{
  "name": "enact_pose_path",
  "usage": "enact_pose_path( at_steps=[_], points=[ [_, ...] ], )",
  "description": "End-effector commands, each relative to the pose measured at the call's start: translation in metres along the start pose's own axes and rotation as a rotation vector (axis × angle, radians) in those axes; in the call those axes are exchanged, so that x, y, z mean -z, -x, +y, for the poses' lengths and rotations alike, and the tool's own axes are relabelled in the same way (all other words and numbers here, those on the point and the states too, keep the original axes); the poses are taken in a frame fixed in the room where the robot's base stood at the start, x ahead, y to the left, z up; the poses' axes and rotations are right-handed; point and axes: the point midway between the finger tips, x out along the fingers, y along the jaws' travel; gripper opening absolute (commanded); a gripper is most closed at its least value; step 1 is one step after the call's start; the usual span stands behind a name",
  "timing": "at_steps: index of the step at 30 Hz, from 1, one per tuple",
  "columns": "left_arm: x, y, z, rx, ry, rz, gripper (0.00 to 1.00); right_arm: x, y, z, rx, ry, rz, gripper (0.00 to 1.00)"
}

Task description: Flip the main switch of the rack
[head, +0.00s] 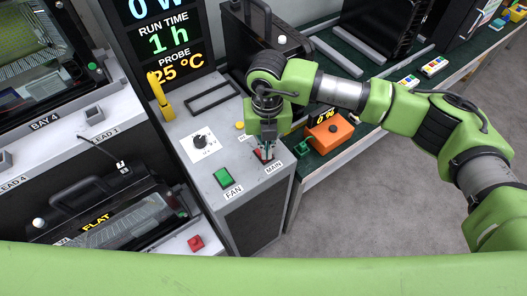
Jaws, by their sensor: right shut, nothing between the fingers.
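The main switch (262,156) is a small red switch on the slanted grey top of the rack's control panel (212,188). The label MAIN is beside it. My right gripper (266,149) is over the main switch with its fingers shut and nothing between them. The fingertips are at or very close to the switch and partly hide it. I cannot tell whether they touch it or which way it is set. My left gripper is not in view.
A green FAN switch (223,177) and a knob (200,141) are on the same panel. A yellow lever (160,95) stands at its back left. An orange box (330,132) sits on the green bench to the right. Grey floor is clear at lower right.

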Motion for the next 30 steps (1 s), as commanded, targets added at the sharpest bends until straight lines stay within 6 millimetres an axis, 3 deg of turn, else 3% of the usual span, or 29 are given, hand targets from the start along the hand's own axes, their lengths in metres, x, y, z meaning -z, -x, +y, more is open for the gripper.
enact_pose_path(
  at_steps=[16, 30],
  points=[
    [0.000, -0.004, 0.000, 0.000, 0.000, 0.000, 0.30, 0.000, -0.004, 0.000, 0.001, 0.000, 0.001, 0.00],
    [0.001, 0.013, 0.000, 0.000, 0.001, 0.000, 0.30, 0.000, 0.033, 0.000, -0.001, 0.001, -0.001, 0.00]
  ],
)
